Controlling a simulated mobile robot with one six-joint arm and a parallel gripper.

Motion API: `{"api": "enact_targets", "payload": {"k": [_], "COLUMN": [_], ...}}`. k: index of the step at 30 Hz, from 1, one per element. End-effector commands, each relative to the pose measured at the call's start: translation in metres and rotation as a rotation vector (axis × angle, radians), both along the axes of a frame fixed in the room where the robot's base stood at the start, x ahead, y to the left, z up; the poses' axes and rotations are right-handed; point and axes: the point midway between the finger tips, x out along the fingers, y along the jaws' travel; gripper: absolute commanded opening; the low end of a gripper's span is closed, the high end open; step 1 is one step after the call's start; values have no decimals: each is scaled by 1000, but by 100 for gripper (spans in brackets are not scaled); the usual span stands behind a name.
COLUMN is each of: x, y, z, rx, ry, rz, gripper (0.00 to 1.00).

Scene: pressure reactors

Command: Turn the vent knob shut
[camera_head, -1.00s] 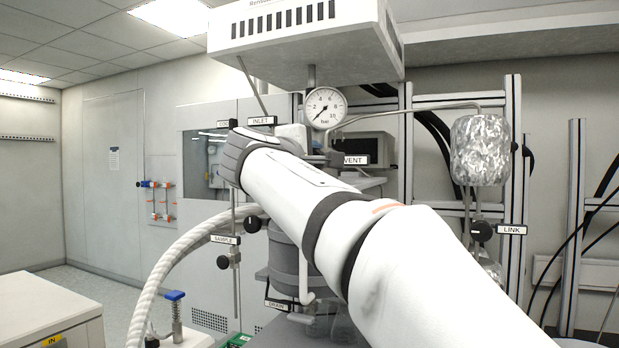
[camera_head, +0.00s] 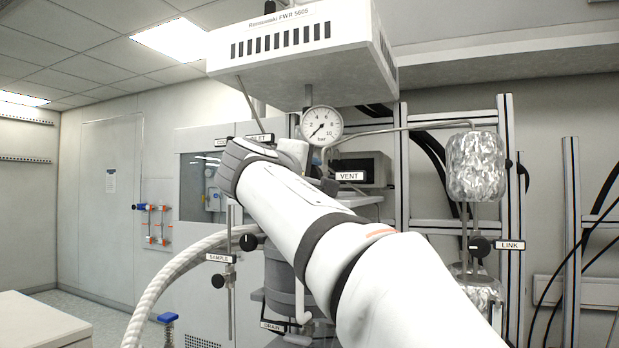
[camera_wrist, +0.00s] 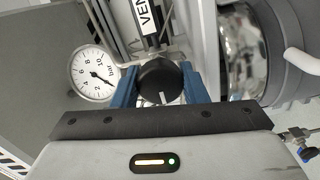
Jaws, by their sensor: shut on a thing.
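The vent knob (camera_wrist: 160,80) is a round black knob with a white pointer line, in the middle of the wrist view. My gripper (camera_wrist: 160,88) is shut on it, with one blue finger on each side. The pointer line runs toward the gripper's body, near vertical in the picture. The VENT label (camera_wrist: 147,17) is just above the knob in the wrist view and also shows in the head view (camera_head: 349,176). In the head view my arm hides the gripper and most of the knob.
A pressure gauge (camera_head: 321,124) stands above my arm and also shows left of the knob in the wrist view (camera_wrist: 94,73). A foil-wrapped vessel (camera_head: 474,166) and the LINK knob (camera_head: 479,246) are at right. The SAMPLE knob (camera_head: 218,281) and a white hose (camera_head: 180,280) are at left.

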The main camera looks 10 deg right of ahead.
Motion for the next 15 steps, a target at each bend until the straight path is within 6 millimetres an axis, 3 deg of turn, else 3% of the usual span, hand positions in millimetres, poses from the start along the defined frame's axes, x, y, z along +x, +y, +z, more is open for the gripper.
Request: {"api": "enact_targets", "payload": {"k": [8,15], "x": [0,0], "y": [0,0], "z": [-1,0], "rx": [1,1], "ry": [1,1], "rz": [0,0], "gripper": [60,61]}}
